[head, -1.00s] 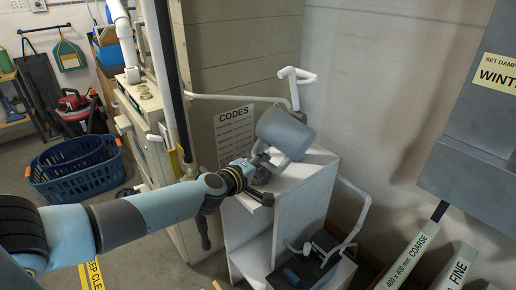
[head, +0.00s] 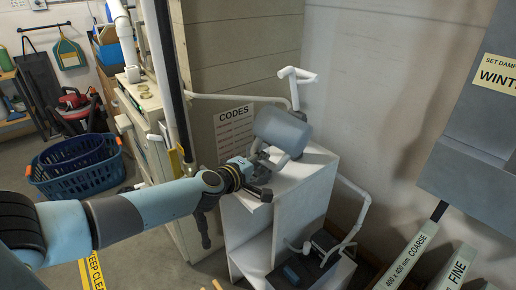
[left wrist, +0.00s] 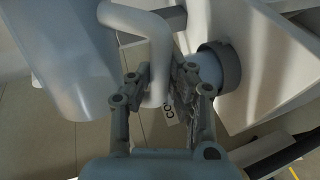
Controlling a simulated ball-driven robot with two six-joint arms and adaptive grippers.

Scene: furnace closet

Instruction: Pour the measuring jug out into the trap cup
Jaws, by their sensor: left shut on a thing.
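The measuring jug (head: 281,131) is a grey-blue, see-through vessel, tipped well over above the white cabinet top. My left gripper (head: 259,162) is shut on its white handle. In the left wrist view the fingers (left wrist: 160,78) close around the handle (left wrist: 150,42), and the jug body (left wrist: 62,60) fills the upper left. The trap cup seems to be the round piece with a dark rim (left wrist: 220,68) beyond the fingers; in the head view it is partly hidden behind the jug (head: 318,156). Any liquid is not clearly visible. My right gripper is not in view.
White pipe (head: 294,76) rises behind the jug. The white cabinet (head: 300,203) stands below, with a dark box (head: 305,268) and another pipe (head: 357,208) at its front. A grey duct (head: 478,150) is at right. A blue basket (head: 85,177) sits on the floor at left.

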